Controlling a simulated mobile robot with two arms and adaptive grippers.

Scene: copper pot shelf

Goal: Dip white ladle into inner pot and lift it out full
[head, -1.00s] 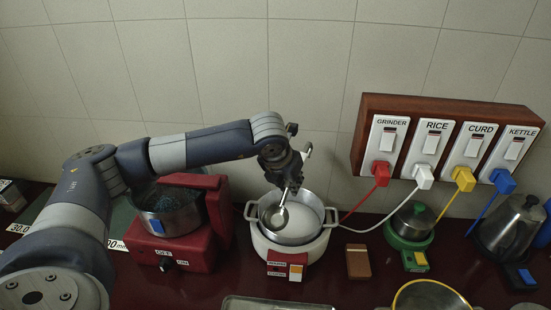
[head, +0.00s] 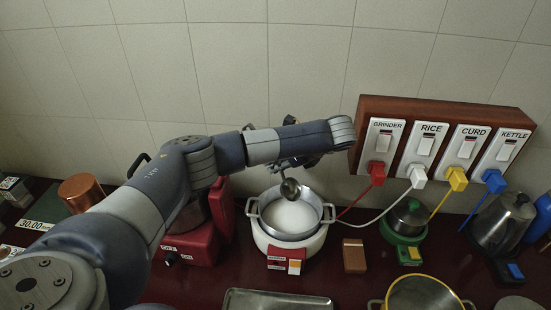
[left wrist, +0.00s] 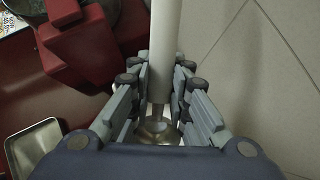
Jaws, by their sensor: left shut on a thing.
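The inner pot (head: 262,228) is a metal pot with two side handles and white contents, seated in a white cooker (head: 291,251). The ladle (head: 290,189) has a metal bowl, seen over the pot's far part near the back rim; whether it holds anything cannot be seen. My left gripper (head: 287,164) is above the pot, partly hidden by its own arm. In the left wrist view, my left gripper (left wrist: 160,85) is shut on the ladle's white handle (left wrist: 164,45), with the metal bowl below the fingers. My right gripper is not in view.
A red grinder (head: 190,246) stands left of the cooker. A switch board (head: 450,110) with plugged cords hangs at right; a white cord runs to the cooker. A brown box (head: 354,256), a green-based pot (head: 405,228), a kettle (head: 503,225) and a metal tray (head: 275,300) stand around.

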